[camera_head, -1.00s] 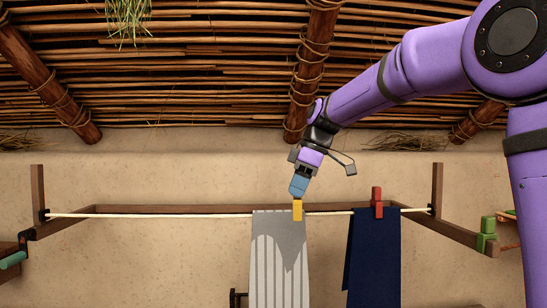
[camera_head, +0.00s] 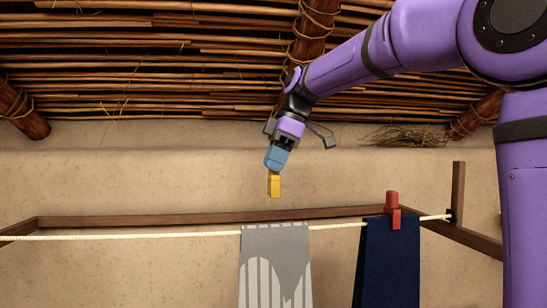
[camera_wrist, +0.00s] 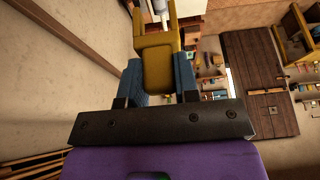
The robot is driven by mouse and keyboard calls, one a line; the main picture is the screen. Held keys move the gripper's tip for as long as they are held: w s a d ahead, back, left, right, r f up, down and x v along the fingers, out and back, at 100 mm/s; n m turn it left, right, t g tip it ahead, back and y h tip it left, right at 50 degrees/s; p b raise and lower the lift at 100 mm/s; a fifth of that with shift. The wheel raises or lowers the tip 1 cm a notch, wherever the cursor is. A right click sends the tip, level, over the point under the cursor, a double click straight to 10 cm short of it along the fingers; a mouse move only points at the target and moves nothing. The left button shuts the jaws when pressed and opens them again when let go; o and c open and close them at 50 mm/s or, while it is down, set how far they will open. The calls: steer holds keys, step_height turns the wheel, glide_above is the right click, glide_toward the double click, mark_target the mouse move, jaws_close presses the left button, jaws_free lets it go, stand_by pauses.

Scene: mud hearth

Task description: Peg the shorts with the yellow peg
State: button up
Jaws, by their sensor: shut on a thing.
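My gripper (camera_head: 276,158) has blue fingertips and is shut on the yellow peg (camera_head: 274,186), which points downward. In the head view the peg appears above the clothesline and the grey cloth, with a gap of bare wall between. The wrist view shows the yellow peg (camera_wrist: 157,66) between the two blue fingers. A grey cloth with pale stripes (camera_head: 274,262) hangs over the line below the peg, with no peg on it. A navy cloth (camera_head: 388,265) hangs to its right. The lower ends of both are out of view, so I cannot tell which is the shorts.
The pale clothesline (camera_head: 130,236) runs in front of a brown wooden rail (camera_head: 150,217). A red peg (camera_head: 393,210) grips the navy cloth at the line. A wooden post (camera_head: 458,190) stands at the right end. The line left of the grey cloth is clear. A pole ceiling hangs above.

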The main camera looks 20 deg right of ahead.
mark_target(275, 182)
steer(key=shift+f, duration=2.45)
steer(key=shift+s+f, duration=0.1)
steer(key=shift+f, duration=2.3)
stand_by(1.2)
steer(key=o, duration=1.6)
steer(key=shift+r, duration=0.1)
